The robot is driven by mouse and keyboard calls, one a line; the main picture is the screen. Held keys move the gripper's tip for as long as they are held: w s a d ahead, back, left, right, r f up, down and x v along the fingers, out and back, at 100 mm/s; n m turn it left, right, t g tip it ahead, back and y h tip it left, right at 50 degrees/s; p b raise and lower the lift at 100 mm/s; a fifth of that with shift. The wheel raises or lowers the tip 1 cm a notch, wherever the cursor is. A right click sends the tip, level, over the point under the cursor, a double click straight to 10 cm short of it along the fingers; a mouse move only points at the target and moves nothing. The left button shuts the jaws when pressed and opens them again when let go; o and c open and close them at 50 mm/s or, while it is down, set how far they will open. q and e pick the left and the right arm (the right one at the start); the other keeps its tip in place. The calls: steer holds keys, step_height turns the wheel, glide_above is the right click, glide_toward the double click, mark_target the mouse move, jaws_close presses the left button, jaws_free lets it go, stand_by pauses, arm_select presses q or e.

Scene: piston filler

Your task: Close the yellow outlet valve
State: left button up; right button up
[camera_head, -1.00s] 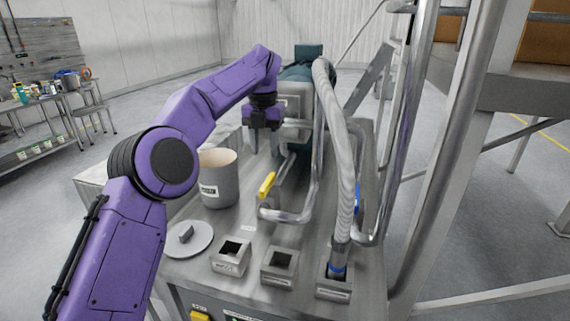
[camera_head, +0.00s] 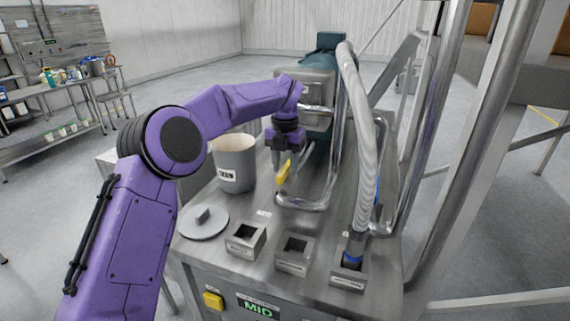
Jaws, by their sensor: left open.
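The yellow outlet valve handle (camera_head: 284,172) stands above the metal table, at the near end of the outlet pipe (camera_head: 303,205). It is tilted, its upper end leaning to the right. My left gripper (camera_head: 286,158) points down just above and behind the handle. Its jaws are open, and the fingers are dark and small in the view. I cannot tell whether a finger touches the handle. My right gripper is not in view.
A grey drain bucket (camera_head: 234,163) stands left of the valve. A round lid (camera_head: 204,221) and square holders (camera_head: 246,238) sit at the front. A ribbed hose (camera_head: 362,140) and a steel frame (camera_head: 440,150) stand at the right. A yellow button (camera_head: 213,300) is on the front panel.

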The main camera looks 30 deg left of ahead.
arm_select(q)
jaws_close()
steer(key=shift+f+n, duration=0.1)
steer(key=shift+n, duration=0.3)
steer(key=n+b, duration=0.2)
steer(key=shift+n, duration=0.3)
steer(key=n+b, duration=0.2)
steer(key=n, duration=0.3)
steer(key=shift+f+b, duration=0.1)
steer(key=shift+b, duration=0.25)
steer(key=n+b, duration=0.2)
steer(key=n, duration=0.3)
steer(key=shift+w+n+b, duration=0.1)
steer(key=shift+n+b, duration=1)
steer(key=shift+n, duration=1.2)
jaws_free()
steer(key=shift+a, duration=0.1)
